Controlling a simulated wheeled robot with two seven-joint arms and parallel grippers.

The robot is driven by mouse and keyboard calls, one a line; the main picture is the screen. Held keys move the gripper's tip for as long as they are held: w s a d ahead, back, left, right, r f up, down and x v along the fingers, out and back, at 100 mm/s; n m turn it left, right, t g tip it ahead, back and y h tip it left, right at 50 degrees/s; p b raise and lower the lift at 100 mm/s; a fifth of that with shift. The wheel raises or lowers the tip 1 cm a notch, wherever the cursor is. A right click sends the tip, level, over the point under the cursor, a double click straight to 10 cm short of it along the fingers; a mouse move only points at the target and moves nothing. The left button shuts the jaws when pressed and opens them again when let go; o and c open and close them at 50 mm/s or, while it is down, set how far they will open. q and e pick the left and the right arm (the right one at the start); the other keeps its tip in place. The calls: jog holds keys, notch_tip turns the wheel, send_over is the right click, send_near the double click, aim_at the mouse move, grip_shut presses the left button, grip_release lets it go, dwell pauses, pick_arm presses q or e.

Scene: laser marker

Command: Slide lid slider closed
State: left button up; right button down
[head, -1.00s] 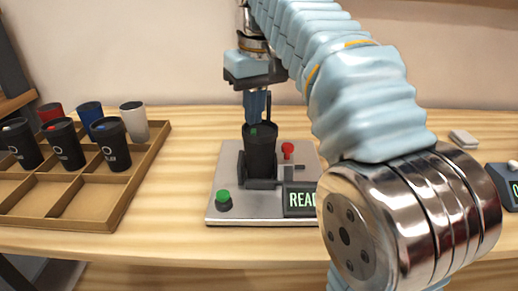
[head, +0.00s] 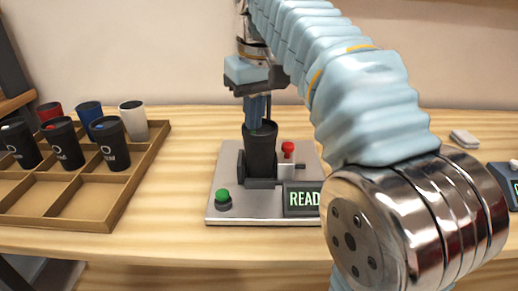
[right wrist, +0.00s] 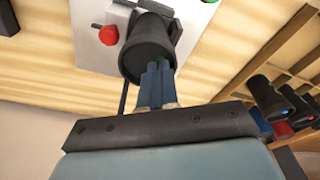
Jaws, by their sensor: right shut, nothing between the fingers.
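A black tumbler (head: 260,155) stands upright in the laser marker (head: 238,200), a grey plate with a holder, a green button, a red knob and a screen reading "READ…". My right gripper (head: 256,118) points down at the tumbler's top from behind, with its fingers together and nothing between them. In the right wrist view its blue fingers (right wrist: 157,82) reach the near rim of the tumbler (right wrist: 148,50); I cannot tell whether they touch it. My left gripper is not in view.
A wooden tray (head: 140,185) on the left holds several tumblers in its back compartments; its front ones are empty. The red knob (head: 287,148) stands just right of the tumbler. A small white block (head: 464,138) and a dark device (head: 508,180) lie at the right.

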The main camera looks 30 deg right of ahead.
jog(key=shift+w+d+f+p, duration=0.1)
jog(key=shift+w+d+p, duration=0.4)
jog(key=shift+p, duration=0.4)
dwell(1.1)
jog(key=shift+w+a, duration=0.1)
jog(key=shift+r+p, duration=0.3)
jog(key=shift+r, duration=3.25)
